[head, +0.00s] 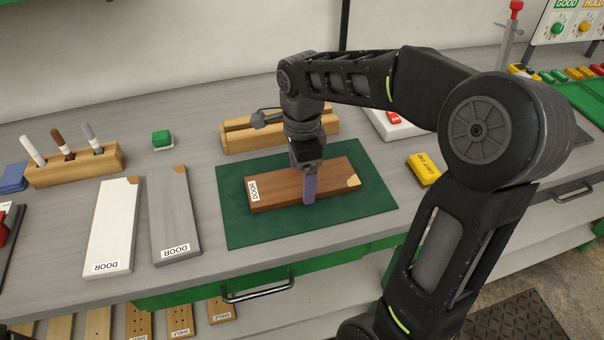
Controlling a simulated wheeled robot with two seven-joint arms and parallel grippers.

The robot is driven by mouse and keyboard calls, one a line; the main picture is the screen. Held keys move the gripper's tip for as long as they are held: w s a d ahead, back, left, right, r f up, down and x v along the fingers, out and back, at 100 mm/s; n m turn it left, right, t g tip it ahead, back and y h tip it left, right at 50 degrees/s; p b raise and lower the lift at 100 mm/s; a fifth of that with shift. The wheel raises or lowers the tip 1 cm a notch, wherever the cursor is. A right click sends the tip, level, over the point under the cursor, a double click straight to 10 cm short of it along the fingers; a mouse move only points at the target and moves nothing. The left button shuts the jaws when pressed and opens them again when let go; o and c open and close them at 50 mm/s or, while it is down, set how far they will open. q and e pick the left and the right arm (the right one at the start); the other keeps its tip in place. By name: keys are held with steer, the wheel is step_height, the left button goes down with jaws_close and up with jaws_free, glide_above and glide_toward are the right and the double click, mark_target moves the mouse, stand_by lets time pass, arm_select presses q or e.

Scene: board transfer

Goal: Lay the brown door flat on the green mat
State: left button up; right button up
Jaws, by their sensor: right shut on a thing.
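The brown door (280,187) is a wooden board with a white DOOR label at its left end and a lighter corner at its right end. It is level over the middle of the green mat (245,225), inside the mat's edges. I cannot tell whether it touches the mat or is just above it. My right gripper (309,188) points down and is shut on the brown door near its middle, with a finger across the front edge. The far finger is hidden. My left gripper is not in view.
A white door (110,225) and a grey door (174,215) lie left of the mat. A wooden rack (240,138) stands behind it, a pen block (75,170) at the left. A yellow block (423,169) lies to the right, near my right arm.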

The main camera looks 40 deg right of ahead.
steer(key=o, duration=1.6)
steer(key=shift+r, duration=3.9)
